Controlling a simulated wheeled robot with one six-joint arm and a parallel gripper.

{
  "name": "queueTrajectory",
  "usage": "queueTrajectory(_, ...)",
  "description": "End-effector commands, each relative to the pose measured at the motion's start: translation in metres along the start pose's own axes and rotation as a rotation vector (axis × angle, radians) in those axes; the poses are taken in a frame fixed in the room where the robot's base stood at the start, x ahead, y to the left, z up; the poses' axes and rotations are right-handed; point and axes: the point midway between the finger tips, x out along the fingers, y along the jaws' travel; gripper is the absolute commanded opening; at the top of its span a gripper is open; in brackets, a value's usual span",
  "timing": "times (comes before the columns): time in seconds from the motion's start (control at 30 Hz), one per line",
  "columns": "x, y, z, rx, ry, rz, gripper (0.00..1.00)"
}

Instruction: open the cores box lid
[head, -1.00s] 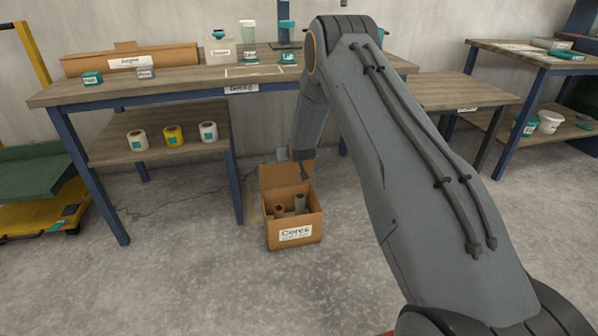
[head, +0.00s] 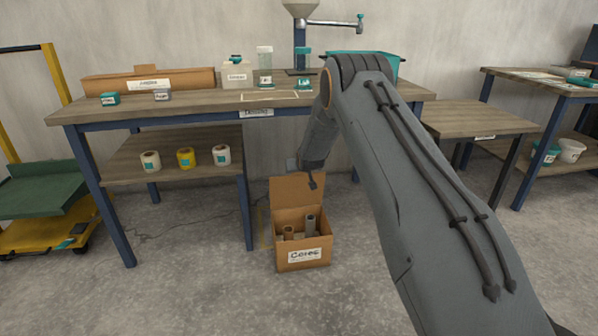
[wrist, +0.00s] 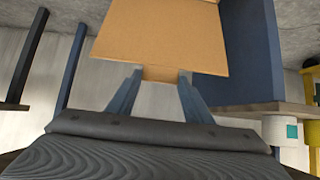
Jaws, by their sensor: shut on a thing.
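The cores box (head: 303,255) is a brown cardboard box with a white "Cores" label, on the floor beside the workbench. Its lid (head: 298,189) stands raised at the back of the box. Several tube cores (head: 309,225) show inside, brown and grey. My gripper (head: 312,184) is at the top edge of the lid. In the wrist view the lid (wrist: 160,42) fills the upper middle, and my gripper (wrist: 157,75) has its two blue-grey fingers at the lid's edge, shut on it. The exact contact at the fingertips is partly hidden.
The workbench (head: 190,113) stands behind and left of the box, with its blue leg (head: 247,210) close to the box's left. Three tape rolls (head: 186,157) sit on its lower shelf. A lower table (head: 478,120) is at the right. The floor in front is clear.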

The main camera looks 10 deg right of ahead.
Motion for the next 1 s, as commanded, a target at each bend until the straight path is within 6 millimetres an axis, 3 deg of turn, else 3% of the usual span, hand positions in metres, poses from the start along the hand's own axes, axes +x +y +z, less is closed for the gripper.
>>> queueTrajectory(0.07,-0.001,0.000,-0.005,0.000,0.008,0.000,0.06)
queueTrajectory(0.1,-0.001,0.000,-0.005,0.000,0.008,0.000,0.51)
queueTrajectory(0.2,-0.001,0.000,-0.003,0.000,0.006,0.000,0.66)
queueTrajectory(0.57,-0.006,0.000,-0.002,0.000,0.002,0.000,0.66)
queueTrajectory(1.0,-0.070,0.000,-0.003,0.001,0.003,0.000,0.66)
